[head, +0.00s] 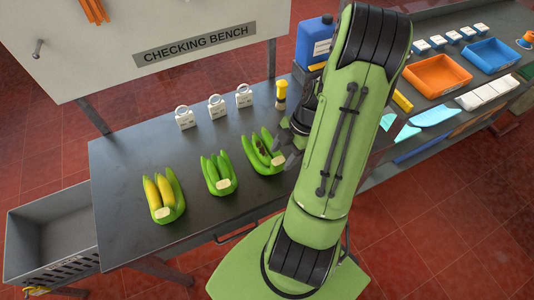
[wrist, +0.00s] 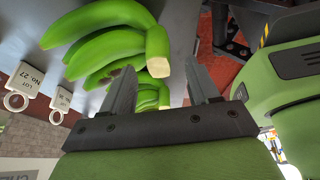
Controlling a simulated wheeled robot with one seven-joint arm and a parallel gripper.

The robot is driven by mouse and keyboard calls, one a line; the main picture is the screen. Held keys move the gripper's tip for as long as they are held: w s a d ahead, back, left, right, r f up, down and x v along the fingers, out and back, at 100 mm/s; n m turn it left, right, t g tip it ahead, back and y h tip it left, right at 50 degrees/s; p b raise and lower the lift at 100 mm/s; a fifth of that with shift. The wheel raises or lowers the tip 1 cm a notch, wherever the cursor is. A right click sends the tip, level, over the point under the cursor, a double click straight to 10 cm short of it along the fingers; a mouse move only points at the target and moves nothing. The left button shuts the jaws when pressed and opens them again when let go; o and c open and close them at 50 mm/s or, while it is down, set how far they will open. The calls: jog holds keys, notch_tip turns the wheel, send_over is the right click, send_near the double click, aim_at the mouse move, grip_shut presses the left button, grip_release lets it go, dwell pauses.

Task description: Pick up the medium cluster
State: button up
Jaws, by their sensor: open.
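Three banana clusters lie in a row on the dark bench. The left one (head: 164,197) has yellow and green fingers, the middle one (head: 218,174) is green, and the right one (head: 262,153) is green with dark marks. Each shows a pale cut crown. I cannot tell for certain which is the medium one. My gripper (head: 286,150) is just right of the right cluster, partly hidden by my arm. In the wrist view my open jaws (wrist: 163,80) are empty, with a near green cluster (wrist: 110,40) ahead and more green fingers (wrist: 147,97) showing behind it.
Three white lot tags (head: 215,107) stand behind the clusters, with a yellow-topped bottle (head: 281,95) to their right. A blue jug (head: 314,42) is at the back. A grey crate (head: 55,235) stands left of the bench (head: 120,165). Orange (head: 437,76) and blue (head: 491,56) trays are at right.

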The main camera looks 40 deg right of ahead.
jog(key=shift+x, duration=0.8)
jog(key=shift+r, duration=0.1)
jog(key=shift+c, duration=1.4)
jog(key=shift+w+d, duration=0.1)
grip_shut()
